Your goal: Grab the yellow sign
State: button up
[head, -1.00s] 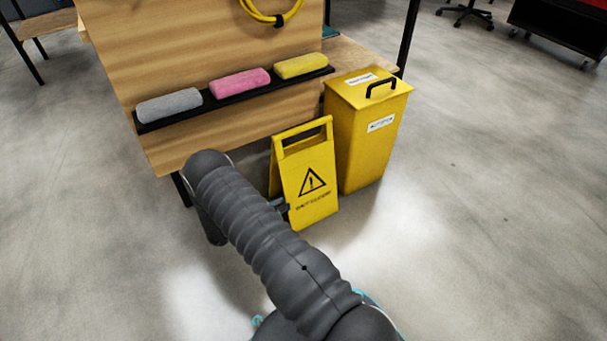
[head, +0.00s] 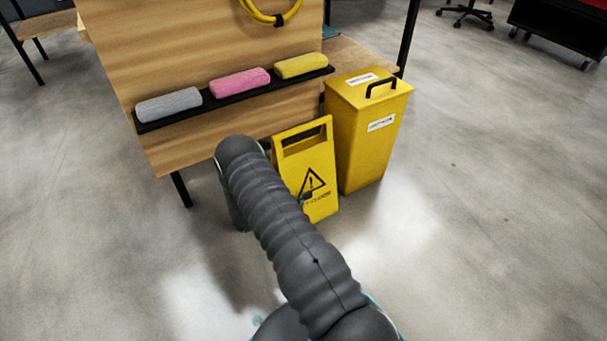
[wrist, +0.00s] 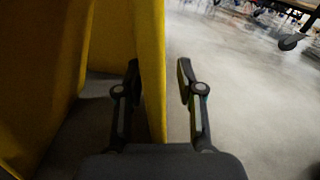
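The yellow sign (head: 318,155) stands on the floor as a folded A-frame, with a handle slot and a black warning triangle. My arm covers its lower left part in the head view. In the wrist view the sign's yellow panel (wrist: 151,50) runs edge-on into the gap between the fingers of my gripper (wrist: 158,75), close beside the left finger. The right finger stands apart from it, with floor showing between. My gripper is open. In the head view only a small dark part of it shows against the sign's front; the rest is hidden behind my arm.
A yellow bin (head: 362,135) with a black handle stands just right of the sign. A wooden panel (head: 200,45) is behind, with a black shelf (head: 240,97) holding grey, pink and yellow cloths. The floor to the right (head: 480,220) is clear.

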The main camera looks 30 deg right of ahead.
jog(key=shift+c, duration=0.2)
grip_shut()
